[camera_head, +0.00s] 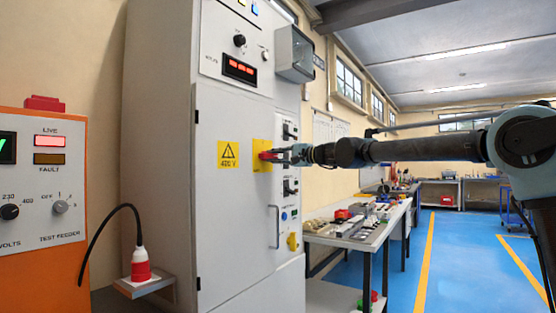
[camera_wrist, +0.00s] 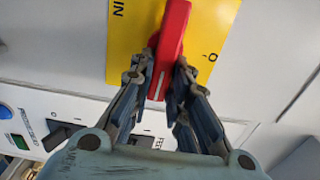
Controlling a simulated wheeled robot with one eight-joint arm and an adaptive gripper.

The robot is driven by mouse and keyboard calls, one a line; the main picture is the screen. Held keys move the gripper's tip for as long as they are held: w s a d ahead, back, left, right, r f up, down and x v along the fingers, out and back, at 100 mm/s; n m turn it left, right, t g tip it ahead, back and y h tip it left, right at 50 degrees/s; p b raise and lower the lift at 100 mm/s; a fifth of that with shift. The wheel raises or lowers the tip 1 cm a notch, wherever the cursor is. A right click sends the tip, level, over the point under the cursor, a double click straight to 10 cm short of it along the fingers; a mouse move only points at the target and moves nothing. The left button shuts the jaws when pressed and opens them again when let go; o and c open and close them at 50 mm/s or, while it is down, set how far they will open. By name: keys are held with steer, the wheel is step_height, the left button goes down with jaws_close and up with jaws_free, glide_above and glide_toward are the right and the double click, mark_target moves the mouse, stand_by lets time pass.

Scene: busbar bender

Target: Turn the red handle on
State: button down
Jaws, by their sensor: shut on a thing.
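The red handle (camera_wrist: 171,45) is mounted on a yellow plate (camera_wrist: 126,42) on the grey cabinet. In the wrist view it stands near upright, its top leaning slightly right, with a white line near its lower end. The letters "IN" show at the plate's left and an "O" at its right. My gripper (camera_wrist: 167,78) is shut on the handle's lower part, one finger on each side. In the head view the handle (camera_head: 267,155) shows small at the cabinet front, and my gripper (camera_head: 283,154) reaches it from the right.
The grey cabinet (camera_head: 225,245) has a warning sign (camera_head: 228,154) and a door pull (camera_head: 273,227). Black switches (camera_wrist: 65,133) lie below the plate. An orange test feeder (camera_head: 40,270) stands left. A workbench (camera_head: 375,237) with tools stands behind. Blue floor (camera_head: 465,255) is open at right.

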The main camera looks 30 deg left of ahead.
steer(key=c, duration=1.5)
jaws_free()
steer(key=shift+w+f, duration=0.1)
steer(key=shift+w, duration=0.35)
steer(key=shift+s, duration=0.25)
steer(key=shift+d, duration=0.1)
steer(key=d, duration=1.2)
steer(key=shift+w, duration=0.25)
